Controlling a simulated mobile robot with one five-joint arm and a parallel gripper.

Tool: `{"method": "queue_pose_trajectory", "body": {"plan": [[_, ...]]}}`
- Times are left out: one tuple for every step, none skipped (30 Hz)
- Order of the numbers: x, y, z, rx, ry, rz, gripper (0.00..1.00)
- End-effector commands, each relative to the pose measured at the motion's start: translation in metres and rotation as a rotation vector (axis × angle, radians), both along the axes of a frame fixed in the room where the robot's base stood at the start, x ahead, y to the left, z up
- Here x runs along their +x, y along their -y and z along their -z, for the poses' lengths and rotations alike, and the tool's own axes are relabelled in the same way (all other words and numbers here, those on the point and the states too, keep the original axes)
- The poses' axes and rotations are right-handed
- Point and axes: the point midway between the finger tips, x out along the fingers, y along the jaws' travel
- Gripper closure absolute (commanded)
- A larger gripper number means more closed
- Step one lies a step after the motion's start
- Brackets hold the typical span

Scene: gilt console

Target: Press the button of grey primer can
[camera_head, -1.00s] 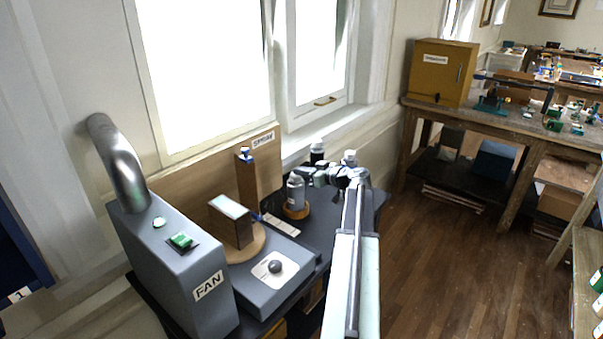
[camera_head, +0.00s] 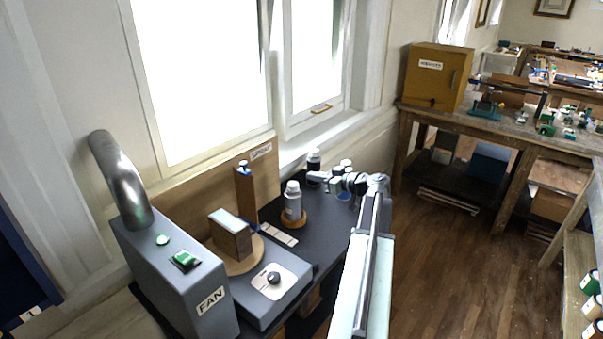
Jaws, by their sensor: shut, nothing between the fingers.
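A grey can (camera_head: 293,207) with a pale cap stands upright on a round wooden disc (camera_head: 297,224) on the dark bench top; I take it for the grey primer can. Its label is too small to read, and the button on top is not clearly distinct. My gripper (camera_head: 314,178) is shut and empty. It points left, behind and to the right of the can's top, with a visible gap between them in the picture. How far apart they are in depth I cannot tell.
A dark bottle (camera_head: 314,161) with a pale cap stands behind my gripper. A wooden post (camera_head: 246,199), a block on a round turntable (camera_head: 231,237), a grey box with a black knob (camera_head: 274,278) and the FAN housing (camera_head: 178,275) stand left. A window is behind.

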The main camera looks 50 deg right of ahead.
Motion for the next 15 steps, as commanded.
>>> {"method": "queue_pose_trajectory", "body": {"plan": [[-0.008, 0.0, -0.004, 0.0, 0.0, 0.002, 1.0], [-0.012, 0.001, -0.005, 0.0, 0.0, 0.002, 1.0], [-0.016, 0.001, -0.005, 0.0, 0.0, 0.001, 1.0], [-0.018, 0.001, -0.006, 0.0, 0.0, 0.001, 1.0], [-0.02, 0.002, -0.006, 0.0, 0.0, 0.001, 1.0], [-0.022, 0.002, -0.006, 0.0, 0.001, 0.0, 1.0], [-0.023, 0.002, -0.006, -0.001, 0.001, 0.0, 1.0], [-0.023, 0.002, -0.006, -0.001, 0.001, 0.0, 1.0], [-0.023, 0.002, -0.006, -0.001, 0.001, 0.0, 1.0], [-0.023, 0.002, -0.006, -0.001, 0.001, -0.001, 1.0], [-0.023, 0.002, -0.006, -0.001, 0.001, -0.001, 1.0], [-0.023, 0.002, -0.006, -0.001, 0.001, -0.001, 1.0], [-0.023, 0.002, -0.006, -0.001, 0.001, -0.001, 1.0], [-0.023, 0.002, -0.006, -0.001, 0.001, -0.001, 1.0], [-0.023, 0.002, -0.006, -0.001, 0.001, -0.001, 1.0]]}}
